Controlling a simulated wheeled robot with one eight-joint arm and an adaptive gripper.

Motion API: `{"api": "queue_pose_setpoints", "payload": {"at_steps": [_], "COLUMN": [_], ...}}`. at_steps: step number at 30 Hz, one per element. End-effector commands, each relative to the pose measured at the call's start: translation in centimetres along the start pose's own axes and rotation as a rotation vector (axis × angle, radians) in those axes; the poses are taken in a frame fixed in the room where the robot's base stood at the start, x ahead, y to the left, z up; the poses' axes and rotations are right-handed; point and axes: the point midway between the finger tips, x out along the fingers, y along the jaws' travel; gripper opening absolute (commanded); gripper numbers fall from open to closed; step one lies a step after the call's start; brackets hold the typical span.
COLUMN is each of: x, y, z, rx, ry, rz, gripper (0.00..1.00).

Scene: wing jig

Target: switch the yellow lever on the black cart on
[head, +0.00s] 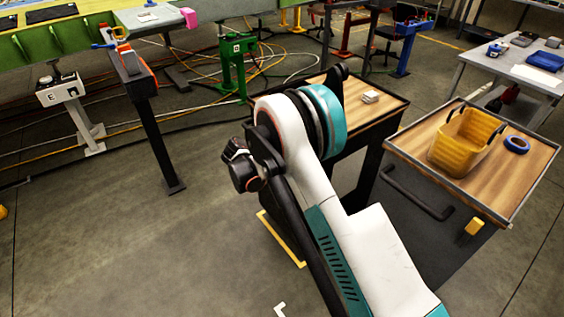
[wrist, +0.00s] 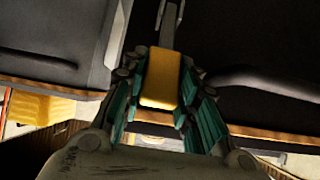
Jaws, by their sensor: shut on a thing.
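In the wrist view, a yellow lever (wrist: 160,80) lies between the teal pads of my gripper (wrist: 163,108), which is shut on it. A dark cart face (wrist: 240,30) is behind. In the head view, my arm covers the gripper and the held lever; the arm's end is at the left black cart (head: 397,108), which has a wooden top. Another yellow lever (head: 474,228) is on the front of the right black cart (head: 430,232), clear of my arm. I cannot tell whether the held lever is on or off.
The right cart has a black handle (head: 418,193), and a yellow basket (head: 465,140) and blue tape roll (head: 516,144) on top. A white stack (head: 370,96) sits on the left cart. A grey table (head: 520,70) stands behind. Floor to the left is open.

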Motion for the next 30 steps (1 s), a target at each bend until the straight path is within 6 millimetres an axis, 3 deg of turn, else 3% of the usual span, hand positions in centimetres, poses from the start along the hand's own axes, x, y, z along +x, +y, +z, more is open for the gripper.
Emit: {"api": "queue_pose_setpoints", "payload": {"at_steps": [9,26,27,30], "x": [0.9,1.2,1.2,1.2], "y": [-0.1,-0.1,-0.1,-0.1], "z": [-1.2,-1.3,-1.3,-1.3], "rx": [0.001,-0.001,-0.001,-0.001], "ry": [-0.134,-0.164,-0.163,-0.163], "rz": [-0.001,-0.001,-0.001,-0.001], "gripper": [0.00,0.00,0.32,0.48]}}
